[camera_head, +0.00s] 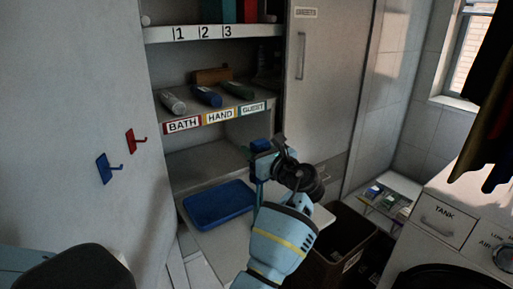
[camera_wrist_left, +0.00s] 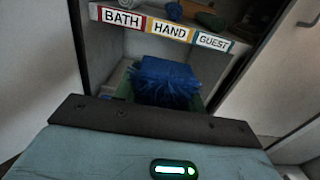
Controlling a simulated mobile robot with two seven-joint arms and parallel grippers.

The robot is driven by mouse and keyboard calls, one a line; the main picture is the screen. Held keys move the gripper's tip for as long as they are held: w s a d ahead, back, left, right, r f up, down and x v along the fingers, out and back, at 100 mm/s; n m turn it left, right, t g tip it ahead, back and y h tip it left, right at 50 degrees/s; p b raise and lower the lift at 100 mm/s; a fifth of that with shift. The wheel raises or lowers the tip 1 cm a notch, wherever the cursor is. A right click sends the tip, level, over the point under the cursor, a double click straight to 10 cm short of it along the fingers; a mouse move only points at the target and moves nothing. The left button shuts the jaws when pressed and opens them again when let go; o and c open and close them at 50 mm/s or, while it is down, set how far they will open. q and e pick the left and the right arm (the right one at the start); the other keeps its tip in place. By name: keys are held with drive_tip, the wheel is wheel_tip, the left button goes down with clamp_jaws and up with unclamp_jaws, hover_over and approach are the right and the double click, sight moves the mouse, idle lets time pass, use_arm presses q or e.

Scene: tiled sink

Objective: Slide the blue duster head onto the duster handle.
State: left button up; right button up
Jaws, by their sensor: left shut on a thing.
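My left gripper (camera_head: 262,158) is in front of the lower part of the open cabinet, above and to the right of the blue tray. It is shut on the blue duster head (camera_wrist_left: 166,82), which shows as a shaggy blue tuft beyond the wrist in the left wrist view. In the head view only a small blue part of the duster head (camera_head: 260,145) shows at the gripper's tip. The gripper's fingers are mostly hidden in the wrist view. I cannot make out the duster handle in either view. My right gripper is not in view.
A blue tray (camera_head: 218,206) lies empty at the cabinet's bottom. Rolled towels (camera_head: 207,96) lie on the shelf labelled BATH, HAND, GUEST. Red (camera_head: 133,141) and blue (camera_head: 105,168) hooks are on the left wall. A brown bin (camera_head: 345,238) and a white washer (camera_head: 455,225) stand right.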

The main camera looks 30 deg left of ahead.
use_arm(q)
drive_tip(key=shift+f, duration=2)
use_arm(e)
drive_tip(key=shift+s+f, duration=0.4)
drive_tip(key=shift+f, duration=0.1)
use_arm(q)
drive_tip(key=shift+f+b, duration=0.7)
drive_tip(key=shift+f, duration=1.7)
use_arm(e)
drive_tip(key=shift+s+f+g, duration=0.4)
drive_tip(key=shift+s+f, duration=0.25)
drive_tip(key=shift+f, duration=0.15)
use_arm(q)
drive_tip(key=o, duration=1.1)
drive_tip(key=shift+c, duration=0.2)
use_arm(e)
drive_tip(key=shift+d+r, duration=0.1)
